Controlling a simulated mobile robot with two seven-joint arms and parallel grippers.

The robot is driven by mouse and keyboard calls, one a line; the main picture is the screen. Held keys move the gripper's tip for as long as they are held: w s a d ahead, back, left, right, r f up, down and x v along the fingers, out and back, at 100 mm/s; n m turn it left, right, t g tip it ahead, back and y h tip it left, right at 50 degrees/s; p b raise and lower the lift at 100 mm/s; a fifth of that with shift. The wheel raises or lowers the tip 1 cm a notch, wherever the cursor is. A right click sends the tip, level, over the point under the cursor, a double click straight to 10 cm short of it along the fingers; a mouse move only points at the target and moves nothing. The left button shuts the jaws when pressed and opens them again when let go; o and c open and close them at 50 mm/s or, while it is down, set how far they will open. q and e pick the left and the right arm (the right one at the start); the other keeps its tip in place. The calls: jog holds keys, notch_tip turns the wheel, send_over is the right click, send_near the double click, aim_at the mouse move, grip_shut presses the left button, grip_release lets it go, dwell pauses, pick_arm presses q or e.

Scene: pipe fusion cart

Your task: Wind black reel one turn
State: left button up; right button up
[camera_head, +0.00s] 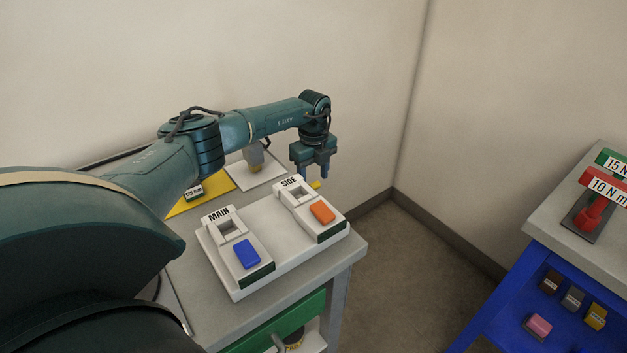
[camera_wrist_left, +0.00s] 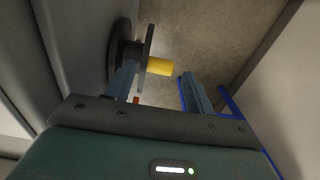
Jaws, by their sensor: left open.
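The dark reel (camera_wrist_left: 126,45) shows edge-on in the left wrist view, with a yellow crank handle (camera_wrist_left: 160,66) sticking out to the right. The handle's yellow end also shows in the head view (camera_head: 315,185), just under my left gripper (camera_head: 313,174). My left gripper is open. In the left wrist view the handle appears between the lines of its two fingers, near their tips; I cannot tell whether they touch it. The reel is hidden in the head view. My right gripper is not in view.
A white panel (camera_head: 263,238) with MAIN and SIDE units, a blue button (camera_head: 247,254) and an orange button (camera_head: 322,212) lies on the grey cart top (camera_head: 205,308). A yellow mat (camera_head: 212,191) lies behind. A blue cart (camera_head: 510,290) stands right, with free floor between.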

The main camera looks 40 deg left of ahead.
pick_arm(q)
jog(key=shift+f, duration=0.95)
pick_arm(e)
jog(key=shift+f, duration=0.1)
